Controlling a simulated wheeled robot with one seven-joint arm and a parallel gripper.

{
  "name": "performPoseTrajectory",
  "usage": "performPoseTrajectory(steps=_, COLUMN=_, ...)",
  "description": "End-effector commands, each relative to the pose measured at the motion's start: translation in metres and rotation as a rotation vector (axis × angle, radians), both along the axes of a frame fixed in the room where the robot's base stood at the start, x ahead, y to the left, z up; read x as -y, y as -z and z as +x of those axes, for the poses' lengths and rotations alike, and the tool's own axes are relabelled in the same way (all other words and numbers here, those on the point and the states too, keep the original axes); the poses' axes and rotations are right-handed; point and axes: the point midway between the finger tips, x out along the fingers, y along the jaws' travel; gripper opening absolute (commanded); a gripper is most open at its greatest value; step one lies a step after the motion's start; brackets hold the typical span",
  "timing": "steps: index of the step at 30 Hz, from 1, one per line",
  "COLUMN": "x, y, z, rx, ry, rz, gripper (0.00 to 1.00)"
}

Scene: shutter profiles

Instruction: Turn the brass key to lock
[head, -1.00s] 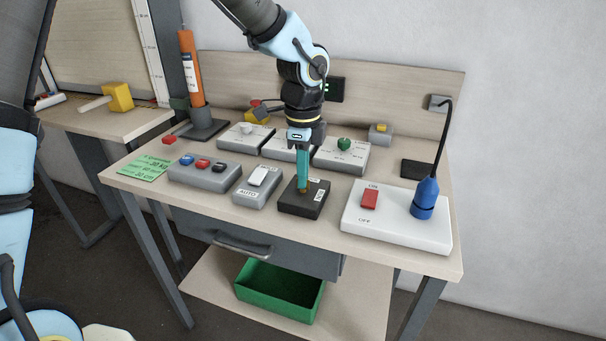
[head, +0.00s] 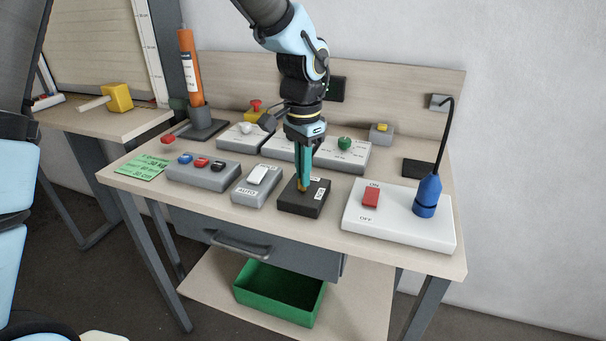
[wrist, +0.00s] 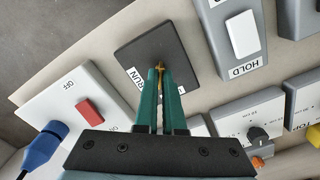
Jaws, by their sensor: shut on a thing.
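The brass key (wrist: 159,67) stands in a dark square lock block (head: 292,207) at the front middle of the bench. My gripper (head: 301,183) points down over the block, and its green fingers are shut on the key. In the wrist view my gripper (wrist: 159,75) has the key between its two fingertips, and the lock block (wrist: 150,52) lies beneath. A white label reading RUN shows at the block's edge, partly covered by a finger. Most of the key is hidden between the fingers.
Left of the block is a grey box with a white rocker (head: 258,175) marked AUTO. Right of it is a white panel (head: 395,230) with a red ON/OFF switch (head: 371,196) and blue plug (head: 427,194). Control boxes with knobs, one green (head: 344,143), stand behind.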

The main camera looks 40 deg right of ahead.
Motion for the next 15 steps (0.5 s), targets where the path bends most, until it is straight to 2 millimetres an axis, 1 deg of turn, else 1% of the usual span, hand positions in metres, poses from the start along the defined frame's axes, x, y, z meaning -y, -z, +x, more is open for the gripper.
performPoseTrajectory(steps=6, x=0.0006, y=0.0005, z=-0.0006, rx=0.0, ry=-0.2, rz=-0.001, gripper=0.0)
performPoseTrajectory(steps=15, x=0.0005, y=0.0004, z=-0.0002, rx=0.0, ry=-0.431, rz=-0.001, gripper=0.0)
